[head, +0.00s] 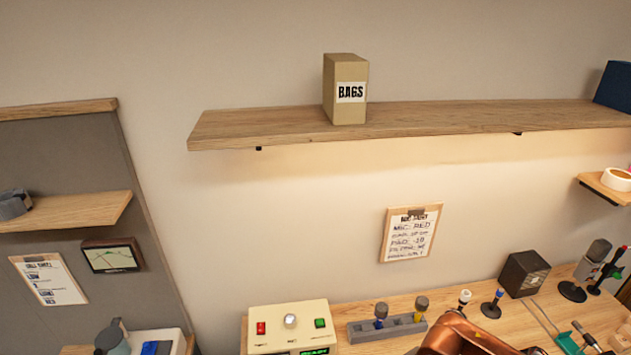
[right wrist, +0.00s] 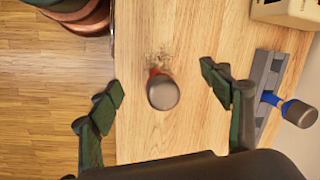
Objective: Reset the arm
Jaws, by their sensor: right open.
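My right gripper (right wrist: 162,79) is open in the right wrist view, with its two dark green fingers spread wide apart above the wooden bench top (right wrist: 190,30). A small upright item with a grey rounded top and a reddish part (right wrist: 163,92) shows between the fingers, and neither finger touches it. In the head view a copper-coloured part of my arm (head: 465,335) shows at the bottom edge, and the right gripper itself is out of that picture. My left gripper is in neither view.
A grey rack (head: 388,328) holds a blue and a yellow tool beside a beige device (head: 290,325) with red and green buttons. A black box (head: 523,274) and several small stands are at right. A wall shelf (head: 430,117) carries a BAGS box (head: 345,90).

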